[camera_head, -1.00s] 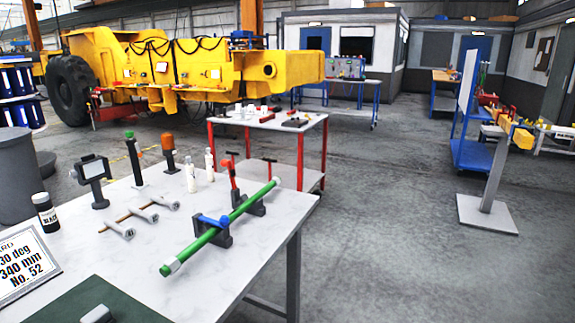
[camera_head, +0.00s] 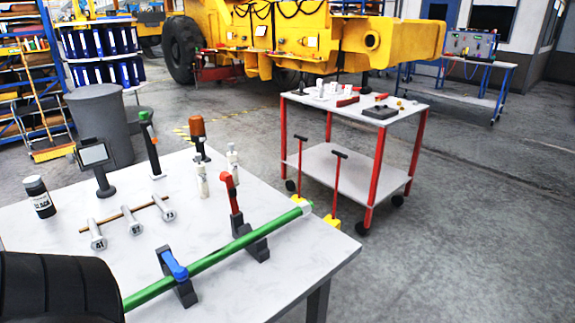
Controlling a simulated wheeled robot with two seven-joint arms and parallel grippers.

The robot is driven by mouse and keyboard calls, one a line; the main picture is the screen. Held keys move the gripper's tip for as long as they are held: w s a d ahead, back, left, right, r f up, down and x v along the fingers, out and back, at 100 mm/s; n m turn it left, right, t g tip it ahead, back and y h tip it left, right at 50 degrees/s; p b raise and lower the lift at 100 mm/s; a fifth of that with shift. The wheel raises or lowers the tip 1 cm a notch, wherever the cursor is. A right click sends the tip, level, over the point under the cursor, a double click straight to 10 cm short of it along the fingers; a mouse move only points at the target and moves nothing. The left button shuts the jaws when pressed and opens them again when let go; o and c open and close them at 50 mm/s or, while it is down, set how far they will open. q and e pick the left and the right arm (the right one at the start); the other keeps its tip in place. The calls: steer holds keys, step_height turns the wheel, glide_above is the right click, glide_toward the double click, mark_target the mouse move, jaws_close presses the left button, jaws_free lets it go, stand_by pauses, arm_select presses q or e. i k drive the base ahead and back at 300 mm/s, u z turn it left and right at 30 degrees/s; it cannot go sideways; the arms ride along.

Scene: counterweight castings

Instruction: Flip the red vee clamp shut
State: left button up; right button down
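The red vee clamp (camera_head: 232,193) stands upright, swung up above its dark grey vee block (camera_head: 258,247) near the table's right corner. A green bar (camera_head: 215,258) with a pale end lies through this block and through a second grey block (camera_head: 187,291). The blue clamp (camera_head: 174,264) on the second block lies down over the bar. A large dark ribbed shape, probably part of my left arm, fills the lower left and hides the bar's near end. Neither gripper's fingers show.
On the white table (camera_head: 217,299) stand a black bottle (camera_head: 39,197), a small screen on a stand (camera_head: 93,156), a green-topped tool (camera_head: 149,145), an orange-topped post (camera_head: 198,135) and white bottles (camera_head: 233,162). Numbered pieces (camera_head: 135,226) lie on it. A red-legged cart (camera_head: 370,121) stands behind.

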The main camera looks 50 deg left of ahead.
mark_target(225, 177)
steer(key=i, duration=3.6)
steer(key=z, duration=2.9)
steer(key=k, duration=2.15)
steer(key=z, duration=2.7)
